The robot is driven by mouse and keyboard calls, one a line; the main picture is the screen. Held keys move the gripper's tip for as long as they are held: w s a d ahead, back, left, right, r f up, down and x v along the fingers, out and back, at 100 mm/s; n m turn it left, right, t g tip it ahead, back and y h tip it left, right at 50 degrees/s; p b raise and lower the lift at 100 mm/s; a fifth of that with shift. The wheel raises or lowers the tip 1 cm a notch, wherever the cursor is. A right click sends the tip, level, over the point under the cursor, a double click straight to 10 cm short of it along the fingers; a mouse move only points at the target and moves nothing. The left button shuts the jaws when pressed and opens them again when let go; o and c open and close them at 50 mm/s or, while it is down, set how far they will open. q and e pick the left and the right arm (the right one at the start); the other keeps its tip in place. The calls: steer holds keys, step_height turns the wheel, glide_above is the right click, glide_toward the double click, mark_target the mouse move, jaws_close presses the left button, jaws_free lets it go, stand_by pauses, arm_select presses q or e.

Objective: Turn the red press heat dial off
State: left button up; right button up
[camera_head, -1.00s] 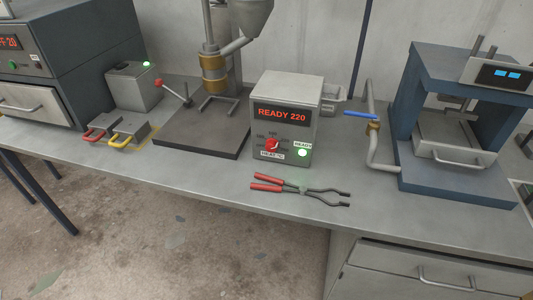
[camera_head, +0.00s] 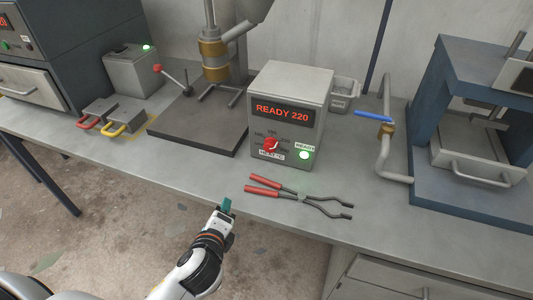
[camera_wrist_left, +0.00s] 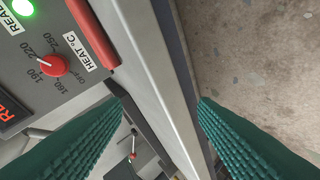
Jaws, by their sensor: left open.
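The red heat dial (camera_head: 271,144) is on the front of a grey control box (camera_head: 292,88) whose display reads "READY 220". In the left wrist view the dial (camera_wrist_left: 54,66) shows among the marks OFF, 160, 190, 220 and 250, with a "HEAT °C" label beside it. Its white pointer line seems to point toward 220. My left gripper (camera_head: 226,205) is in front of the bench edge, below and left of the dial and apart from it. Its green fingers (camera_wrist_left: 160,125) are open, with nothing between them. My right gripper is not in view.
Red-handled tongs (camera_head: 298,195) lie on the bench before the box. A lit green READY lamp (camera_head: 304,155) is right of the dial. A blue-handled valve (camera_head: 374,115) and blue press (camera_head: 470,190) stand at right, a dark base plate (camera_head: 200,125) at left.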

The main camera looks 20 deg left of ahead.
mark_target(269, 149)
arm_select(q)
steer(key=w+d+r+m+t+h, duration=0.1)
steer(key=w+r+m+t, duration=0.1)
steer(key=m, duration=0.4)
steer(key=w+d+r+m+t+h, duration=0.1)
steer(key=d+r+m+t, duration=0.1)
steer(key=m, duration=0.4)
steer(key=w+d+r+m+t+h, duration=0.1)
steer(key=w+d+m+t, duration=0.1)
steer(key=m, duration=0.4)
steer(key=shift+w+d+r+h, duration=0.1)
steer(key=shift+w+r+h, duration=0.2)
steer(key=shift+w+r, duration=0.1)
steer(key=shift+d+r+m, duration=0.1)
steer(key=shift+d+m, duration=0.15)
steer(key=shift+m, duration=0.35)
steer(key=shift+w+d+m+h, duration=0.1)
steer(key=shift+w+m+h, duration=0.2)
steer(key=w+p, duration=0.1)
steer(key=w, duration=1)
steer(key=shift+w+d, duration=0.2)
steer(key=shift+c, duration=0.5)
steer(key=c, duration=0.9)
